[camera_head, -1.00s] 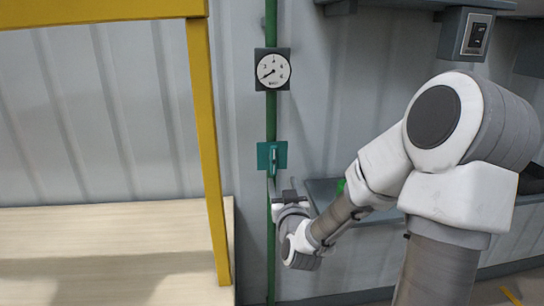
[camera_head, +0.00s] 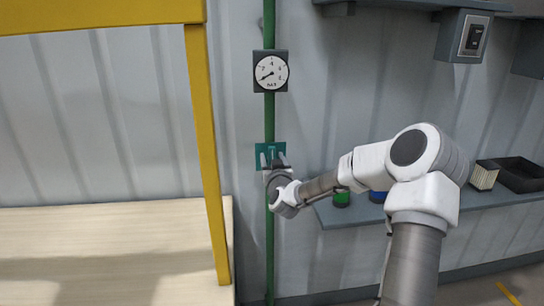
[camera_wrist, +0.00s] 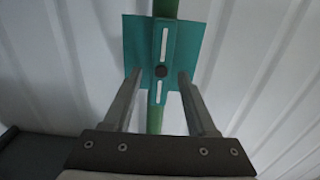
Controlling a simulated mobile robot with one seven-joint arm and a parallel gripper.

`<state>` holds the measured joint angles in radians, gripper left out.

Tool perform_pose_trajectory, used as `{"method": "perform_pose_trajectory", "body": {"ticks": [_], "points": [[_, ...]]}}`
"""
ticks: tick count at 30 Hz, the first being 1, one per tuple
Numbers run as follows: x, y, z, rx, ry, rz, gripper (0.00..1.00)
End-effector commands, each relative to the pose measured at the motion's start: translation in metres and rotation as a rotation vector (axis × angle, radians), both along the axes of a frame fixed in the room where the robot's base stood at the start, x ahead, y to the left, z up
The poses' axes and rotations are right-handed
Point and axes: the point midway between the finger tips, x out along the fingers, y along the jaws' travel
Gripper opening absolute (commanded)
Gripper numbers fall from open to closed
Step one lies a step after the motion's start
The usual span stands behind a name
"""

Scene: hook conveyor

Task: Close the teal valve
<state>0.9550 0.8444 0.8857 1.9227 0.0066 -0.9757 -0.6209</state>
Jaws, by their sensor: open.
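The teal valve (camera_head: 261,150) is a teal plate on a vertical green pipe, under a round gauge. In the wrist view the teal valve plate (camera_wrist: 133,42) carries a narrow teal handle (camera_wrist: 165,45) with white slots and a dark pivot. The handle runs lengthwise in line with the pipe. My gripper (camera_head: 273,158) is at the plate's lower part. In the wrist view my gripper (camera_wrist: 160,73) is open, with one finger on each side of the handle near the pivot. Gaps show between fingers and handle. In the head view the gripper hides most of the handle.
The green pipe (camera_head: 270,235) runs down the wall, with the gauge (camera_head: 270,71) above the valve. A yellow post (camera_head: 207,150) and a wooden table (camera_head: 100,245) stand left. A shelf (camera_head: 350,216) on the right holds cans, a box and a black tray.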

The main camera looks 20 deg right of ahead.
Motion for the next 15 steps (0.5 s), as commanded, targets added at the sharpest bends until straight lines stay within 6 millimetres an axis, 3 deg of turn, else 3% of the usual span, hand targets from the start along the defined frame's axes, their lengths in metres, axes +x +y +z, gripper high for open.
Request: {"method": "perform_pose_trajectory", "body": {"ticks": [14,15], "points": [[0.011,-0.0031,-0.0006,-0.001,0.001,0.0,0.57],[0.0108,-0.0032,-0.0005,-0.001,0.001,0.0,0.5]]}}
